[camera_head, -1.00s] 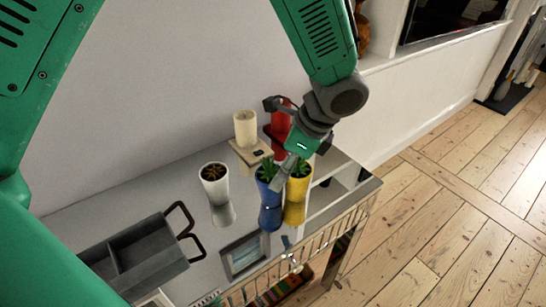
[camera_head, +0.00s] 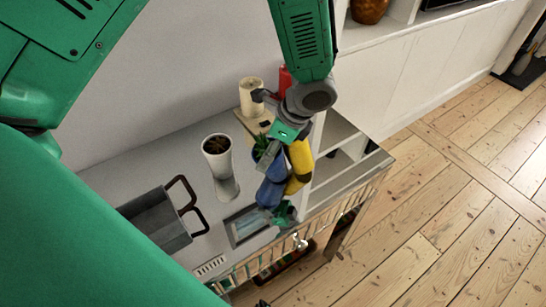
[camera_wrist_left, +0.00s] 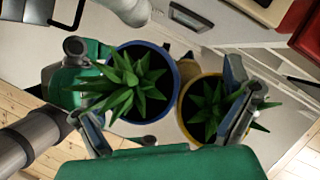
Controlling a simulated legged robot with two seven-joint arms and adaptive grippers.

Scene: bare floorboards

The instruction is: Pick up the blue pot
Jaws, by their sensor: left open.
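The blue pot (camera_head: 274,172), holding a spiky green plant, stands upright on the shiny grey cabinet top, close beside the yellow pot (camera_head: 301,158). The left wrist view looks down on the blue pot (camera_wrist_left: 174,92) and the yellow pot (camera_wrist_left: 187,124), each with a green plant. My left gripper (camera_head: 270,132) is open above them. In the wrist view, one finger of the gripper (camera_wrist_left: 160,92) is left of the blue pot and the other crosses the yellow pot's plant. I see no clear grip on either pot. My right gripper cannot be made out.
A white pot (camera_head: 222,165) stands to the left, with a grey tray (camera_head: 160,222) beyond it. A cream cylinder (camera_head: 251,97) and a red object (camera_head: 285,80) are behind the gripper. A green part (camera_head: 285,213) of unclear identity is near the front edge.

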